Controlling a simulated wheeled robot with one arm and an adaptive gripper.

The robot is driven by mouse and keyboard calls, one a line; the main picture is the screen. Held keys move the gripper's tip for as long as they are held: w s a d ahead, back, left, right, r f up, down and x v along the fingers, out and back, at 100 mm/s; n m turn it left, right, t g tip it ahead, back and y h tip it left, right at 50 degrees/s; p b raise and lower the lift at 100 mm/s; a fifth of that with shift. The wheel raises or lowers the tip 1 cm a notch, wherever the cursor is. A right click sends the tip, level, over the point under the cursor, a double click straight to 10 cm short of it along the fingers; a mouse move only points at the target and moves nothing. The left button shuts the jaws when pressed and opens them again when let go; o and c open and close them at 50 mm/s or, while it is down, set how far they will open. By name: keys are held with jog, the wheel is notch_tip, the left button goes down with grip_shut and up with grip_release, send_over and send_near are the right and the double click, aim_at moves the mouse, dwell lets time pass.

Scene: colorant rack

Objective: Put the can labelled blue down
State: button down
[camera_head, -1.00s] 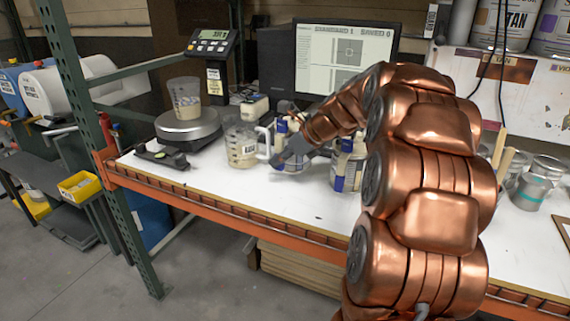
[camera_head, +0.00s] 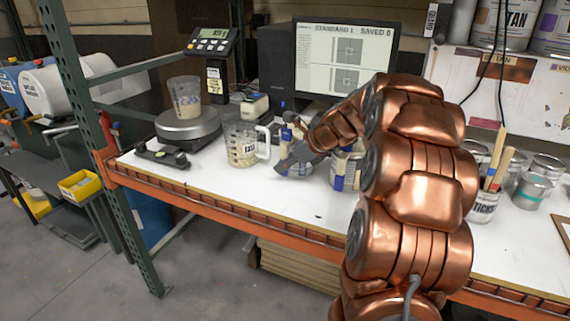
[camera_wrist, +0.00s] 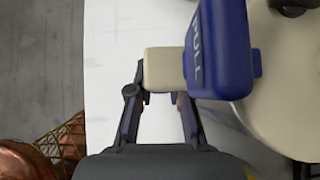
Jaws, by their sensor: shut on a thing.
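My gripper (camera_head: 290,162) is above the white bench, in front of a cream-topped can with blue parts (camera_head: 298,168). In the wrist view my two fingers (camera_wrist: 165,102) are closed on a beige block-like handle (camera_wrist: 164,68). A dark blue piece with white lettering (camera_wrist: 218,48) joins that handle, beside the can's round cream top (camera_wrist: 292,90). The can's label is not readable, and whether its base touches the bench cannot be told. A similar can (camera_head: 345,170) stands just to the right, partly behind my arm.
A measuring jug (camera_head: 242,148) stands close to the left. Beyond it is a scale (camera_head: 187,128) bearing a beaker (camera_head: 184,98). A monitor (camera_head: 345,60) stands behind. The bench front (camera_head: 270,200) is clear.

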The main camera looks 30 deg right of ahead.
jog(key=c, duration=1.1)
grip_release()
jog(key=shift+f, duration=0.1)
jog(key=v, duration=1.2)
